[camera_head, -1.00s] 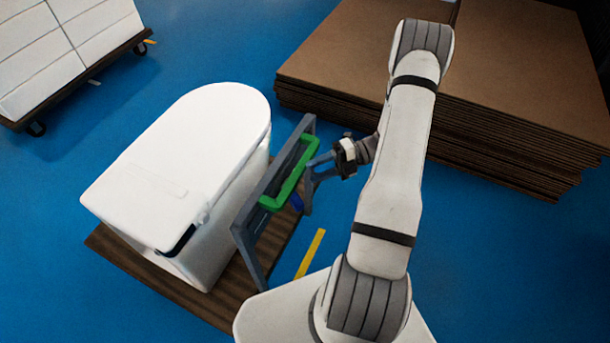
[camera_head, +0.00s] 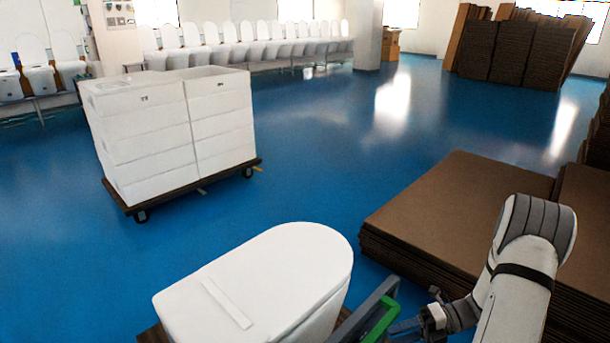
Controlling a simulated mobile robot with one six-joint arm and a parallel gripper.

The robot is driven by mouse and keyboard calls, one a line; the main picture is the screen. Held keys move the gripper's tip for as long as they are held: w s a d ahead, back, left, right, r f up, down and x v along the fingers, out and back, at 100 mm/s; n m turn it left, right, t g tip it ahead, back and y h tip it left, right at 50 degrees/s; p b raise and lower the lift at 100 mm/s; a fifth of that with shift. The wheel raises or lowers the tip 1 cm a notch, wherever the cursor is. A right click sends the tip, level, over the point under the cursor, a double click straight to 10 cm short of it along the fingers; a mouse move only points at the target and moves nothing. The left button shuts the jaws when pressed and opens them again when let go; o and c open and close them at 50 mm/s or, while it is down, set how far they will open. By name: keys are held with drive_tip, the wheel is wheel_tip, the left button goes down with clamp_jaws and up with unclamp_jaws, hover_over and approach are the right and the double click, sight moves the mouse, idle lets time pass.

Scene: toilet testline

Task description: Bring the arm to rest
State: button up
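My arm (camera_head: 519,290) shows at the lower right, with its elbow raised and its forearm running down out of the picture. My gripper (camera_head: 402,328) is at the bottom edge, beside a green handle (camera_head: 382,321) on a grey frame (camera_head: 366,308). Its fingers are partly cut off, so I cannot tell whether they are open or shut, or whether they touch the handle. A white toilet (camera_head: 262,287) with its lid down stands just left of the frame.
A stack of brown cardboard sheets (camera_head: 455,212) lies right of the toilet, close to my arm. A wheeled cart of white boxes (camera_head: 180,128) stands at the left. Toilets (camera_head: 245,42) line the back wall. Open blue floor (camera_head: 330,150) lies between.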

drive_tip(key=s+a+r+n+t+h, duration=0.1)
drive_tip(key=s+a+r+n+h, duration=0.2)
drive_tip(key=r+n, duration=0.4)
drive_tip(key=s+a+r+n+t+h, duration=0.1)
drive_tip(key=s+a+r+n+h, duration=0.3)
drive_tip(key=n, duration=1.2)
drive_tip(key=s+a+r+n+t+h, duration=0.2)
drive_tip(key=s+r+n+h, duration=0.4)
drive_tip(key=r+n, duration=0.5)
drive_tip(key=shift+a+n+h, duration=0.3)
drive_tip(key=shift+a+h, duration=0.35)
drive_tip(key=shift+h, duration=0.35)
drive_tip(key=shift+c, duration=0.3)
